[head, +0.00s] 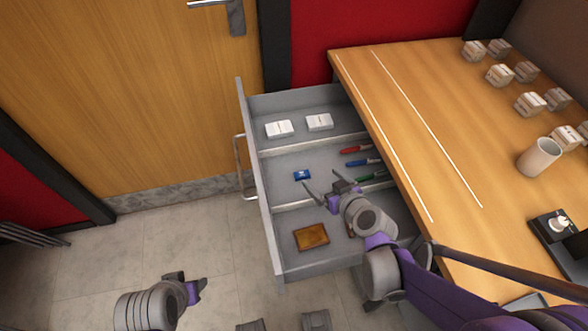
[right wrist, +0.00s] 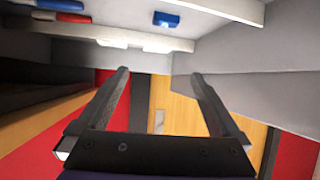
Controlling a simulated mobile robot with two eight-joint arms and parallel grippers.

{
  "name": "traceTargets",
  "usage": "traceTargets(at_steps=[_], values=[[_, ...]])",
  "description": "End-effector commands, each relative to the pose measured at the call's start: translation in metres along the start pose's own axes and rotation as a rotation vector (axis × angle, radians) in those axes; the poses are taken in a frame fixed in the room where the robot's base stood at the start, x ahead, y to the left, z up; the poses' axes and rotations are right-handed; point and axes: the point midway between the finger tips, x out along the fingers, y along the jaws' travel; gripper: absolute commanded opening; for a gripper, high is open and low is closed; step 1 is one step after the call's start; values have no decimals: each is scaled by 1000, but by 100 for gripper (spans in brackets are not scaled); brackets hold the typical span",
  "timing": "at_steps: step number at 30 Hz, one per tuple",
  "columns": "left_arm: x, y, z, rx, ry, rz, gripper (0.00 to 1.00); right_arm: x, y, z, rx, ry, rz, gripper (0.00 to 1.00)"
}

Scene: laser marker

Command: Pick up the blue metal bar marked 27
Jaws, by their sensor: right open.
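A small blue bar (head: 302,174) with a light mark lies in the middle compartment of the open drawer (head: 262,219); its number is too small to read. It also shows at the top of the right wrist view (right wrist: 166,19). My right gripper (head: 322,183) is open and empty over the drawer, just right of and below the bar in the head view. Its two spread fingers show in the right wrist view (right wrist: 160,74), with the bar beyond them. My left gripper (head: 196,289) is low over the floor, left of the drawer, and its jaws are unclear.
Red, blue and green markers (head: 358,163) lie right of the bar. White boxes (head: 279,129) sit in the back compartment and a brown plate (head: 311,236) in the front one. Dividers and drawer walls stand around. The wooden desk (head: 440,130) is close on the right.

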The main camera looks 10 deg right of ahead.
Motion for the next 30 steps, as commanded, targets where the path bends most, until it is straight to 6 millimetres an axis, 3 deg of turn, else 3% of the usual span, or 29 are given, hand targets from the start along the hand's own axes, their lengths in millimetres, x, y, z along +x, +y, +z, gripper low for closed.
traceTargets(at_steps=[1, 8, 11, 18, 30], values=[[20, 0, 8, 0, -7, 0, 50, 10, 0, 20, 1, -7, -1, 100], [53, 0, 20, 0, -20, 0, 50, 30, 0, 52, 4, -19, -2, 100], [58, 0, 21, 0, -21, 0, 50, 38, 0, 54, 3, -21, -3, 100], [70, 0, 25, 0, -26, 0, 50, 74, 0, 54, 3, -21, -4, 100], [84, 0, 29, 0, -30, 0, 50, 108, -5, 53, 3, -20, -5, 100]])
